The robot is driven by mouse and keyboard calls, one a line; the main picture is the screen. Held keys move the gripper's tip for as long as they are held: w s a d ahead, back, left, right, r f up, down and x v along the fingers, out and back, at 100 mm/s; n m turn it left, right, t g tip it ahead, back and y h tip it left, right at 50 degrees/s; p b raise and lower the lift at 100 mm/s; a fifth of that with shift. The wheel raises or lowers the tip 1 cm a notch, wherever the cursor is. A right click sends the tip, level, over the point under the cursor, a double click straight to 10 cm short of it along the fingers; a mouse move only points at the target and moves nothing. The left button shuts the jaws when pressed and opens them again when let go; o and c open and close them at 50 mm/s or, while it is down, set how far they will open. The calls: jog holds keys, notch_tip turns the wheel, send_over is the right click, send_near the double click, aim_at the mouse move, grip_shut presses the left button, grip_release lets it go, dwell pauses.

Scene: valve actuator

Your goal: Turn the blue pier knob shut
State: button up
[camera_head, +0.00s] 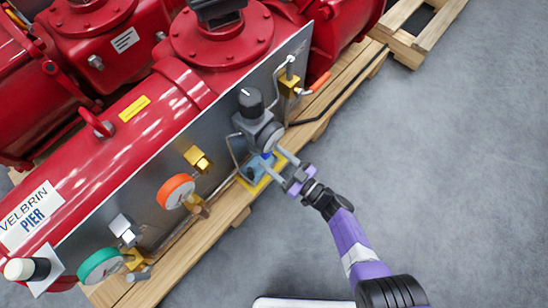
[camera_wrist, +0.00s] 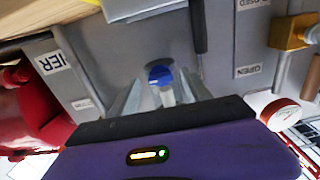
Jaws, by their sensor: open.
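The blue knob (camera_wrist: 160,75) is small and round, and in the wrist view it shows between the fingers of my open gripper (camera_wrist: 159,86). Contact between fingers and knob cannot be made out. In the head view the blue knob (camera_head: 267,155) shows only as a small patch under the grey regulator, partly hidden by my gripper (camera_head: 273,160). My gripper reaches in from the lower right. The red tank carries a "VELBRIN PIER" label (camera_head: 33,217); a label partly reading "IER" (camera_wrist: 57,62) is on the grey panel in the wrist view.
A grey regulator with a black cap (camera_head: 250,102) stands just above the knob. An orange-rimmed gauge (camera_head: 175,191), a green-rimmed gauge (camera_head: 101,265) and brass fittings (camera_head: 197,158) line the panel. A wooden pallet (camera_head: 221,215) lies underneath. Open grey floor (camera_head: 440,180) is at right.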

jog(key=p+v, duration=0.2)
jog(key=v, duration=0.5)
jog(key=shift+s+d, duration=0.2)
jog(key=shift+d, duration=0.05)
jog(key=shift+f, duration=0.1)
